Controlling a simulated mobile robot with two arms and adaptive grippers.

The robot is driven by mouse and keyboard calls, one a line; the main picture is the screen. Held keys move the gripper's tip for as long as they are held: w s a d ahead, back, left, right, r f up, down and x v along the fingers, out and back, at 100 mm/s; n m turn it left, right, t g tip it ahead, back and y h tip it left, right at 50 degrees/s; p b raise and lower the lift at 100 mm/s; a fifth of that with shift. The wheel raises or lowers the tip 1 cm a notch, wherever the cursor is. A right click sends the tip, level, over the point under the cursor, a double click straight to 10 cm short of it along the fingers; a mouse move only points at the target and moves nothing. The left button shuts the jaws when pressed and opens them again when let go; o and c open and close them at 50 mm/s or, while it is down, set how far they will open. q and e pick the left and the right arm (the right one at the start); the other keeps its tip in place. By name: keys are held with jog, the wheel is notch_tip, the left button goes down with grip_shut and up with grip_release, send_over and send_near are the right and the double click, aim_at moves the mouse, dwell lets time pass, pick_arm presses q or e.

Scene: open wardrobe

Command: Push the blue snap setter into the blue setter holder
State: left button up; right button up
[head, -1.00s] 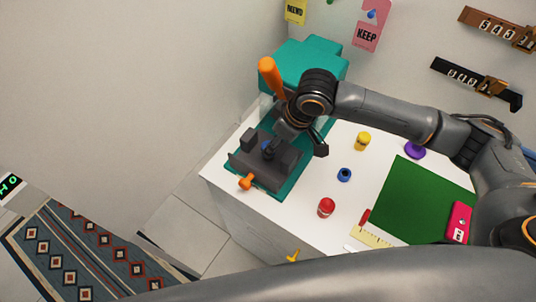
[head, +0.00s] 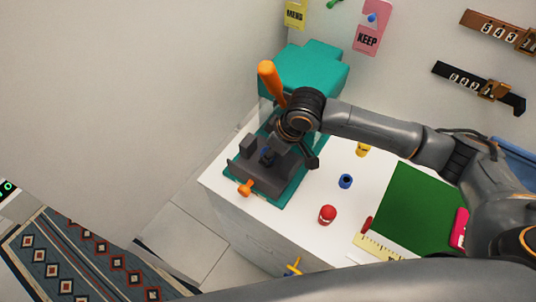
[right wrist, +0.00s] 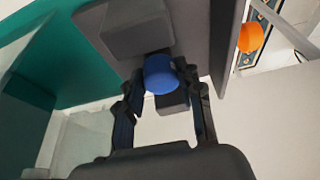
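A blue cylinder, which I take to be the snap setter (right wrist: 160,74), sits between the fingertips of my right gripper (right wrist: 162,78) in the right wrist view. The fingers appear to touch both its sides. In the head view, a small blue part (head: 267,156) shows at the grey press fixture, just below my right gripper (head: 280,150). Another blue cylinder with a dark hole (head: 345,181) stands alone on the white top. I cannot tell which blue part is the setter holder, or whether the held piece touches the fixture. My left gripper is not in view.
The grey fixture with an orange knob (head: 245,188) and orange lever (head: 270,82) stands on a teal base (head: 292,186). A red pot (head: 327,215), a yellow pot (head: 362,150) and a green mat (head: 415,205) lie to its right.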

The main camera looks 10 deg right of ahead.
grip_shut()
jog(key=shift+o, duration=2)
grip_release()
grip_shut()
jog(key=shift+r+p, duration=1.8)
jog(key=shift+p, duration=1.2)
jog(key=shift+r, duration=0.1)
